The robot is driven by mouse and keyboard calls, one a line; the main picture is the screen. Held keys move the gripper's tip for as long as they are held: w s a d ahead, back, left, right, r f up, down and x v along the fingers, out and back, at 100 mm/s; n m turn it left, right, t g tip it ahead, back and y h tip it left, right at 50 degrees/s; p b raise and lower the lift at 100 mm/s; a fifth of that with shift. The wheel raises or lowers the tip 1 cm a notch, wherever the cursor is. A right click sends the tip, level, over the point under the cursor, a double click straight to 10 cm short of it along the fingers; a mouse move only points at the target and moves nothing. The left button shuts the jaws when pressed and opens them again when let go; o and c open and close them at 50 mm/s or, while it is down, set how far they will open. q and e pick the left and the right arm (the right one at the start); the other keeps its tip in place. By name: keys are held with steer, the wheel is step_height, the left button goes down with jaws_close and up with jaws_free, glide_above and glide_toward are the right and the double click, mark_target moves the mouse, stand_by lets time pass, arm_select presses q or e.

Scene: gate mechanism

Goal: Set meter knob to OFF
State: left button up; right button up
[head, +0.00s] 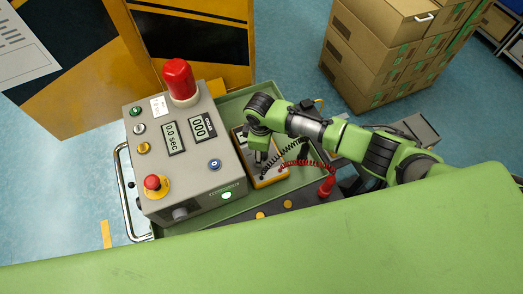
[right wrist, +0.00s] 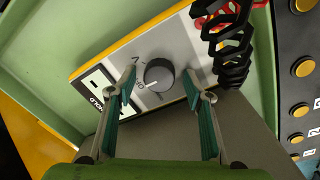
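The yellow-edged meter (head: 270,181) lies in the green tray beside the grey control box, mostly covered by my right arm in the head view. In the right wrist view, the meter's grey face (right wrist: 184,47) shows a round dark knob (right wrist: 159,75). A white mark on the knob points to the lower left; letters beside it are too small to read surely. My right gripper (right wrist: 160,88) is open, with one finger on each side of the knob and gaps visible. In the head view, my right gripper (head: 262,157) is over the meter. My left gripper is not in view.
The control box (head: 208,178) with a red beacon (head: 180,82) stands left of the meter. Coiled black (right wrist: 232,45) and red (head: 300,163) leads run close to my right gripper. The green tray's walls (head: 237,100) surround this area. Cardboard boxes (head: 375,50) stand behind.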

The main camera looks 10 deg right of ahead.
steer(key=shift+r, duration=0.25)
step_height(320, 180, up, 12)
steer(key=shift+s+f, duration=0.25)
steer(key=shift+s, duration=0.1)
steer(key=shift+a, duration=0.1)
stand_by(0.6)
